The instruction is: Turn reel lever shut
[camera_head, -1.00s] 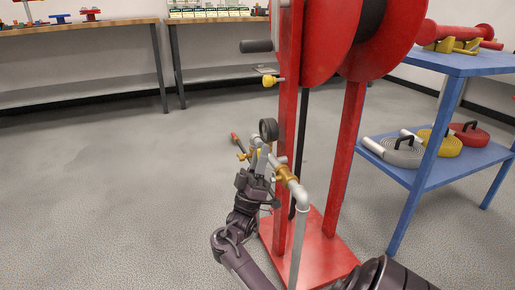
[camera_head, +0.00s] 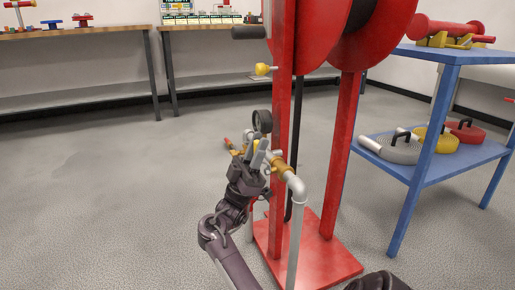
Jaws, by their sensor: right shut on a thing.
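The red hose reel (camera_head: 285,110) stands upright on a red base plate (camera_head: 322,258). A grey pipe (camera_head: 297,215) with brass fittings (camera_head: 279,165) rises beside it and bends left towards a round dark gauge (camera_head: 262,121). My right gripper (camera_head: 259,152) is at this pipework, just below the gauge, shut on what seems to be the reel lever; its fingers hide most of what they hold. A small red-tipped piece with brass (camera_head: 228,144) shows just left of the fingers; how it joins the held part is hidden. My left gripper is out of view.
A blue shelf trolley (camera_head: 415,170) with coiled hoses (camera_head: 390,150) stands at the right. Workbenches (camera_head: 75,31) line the back wall. The floor at the left is clear.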

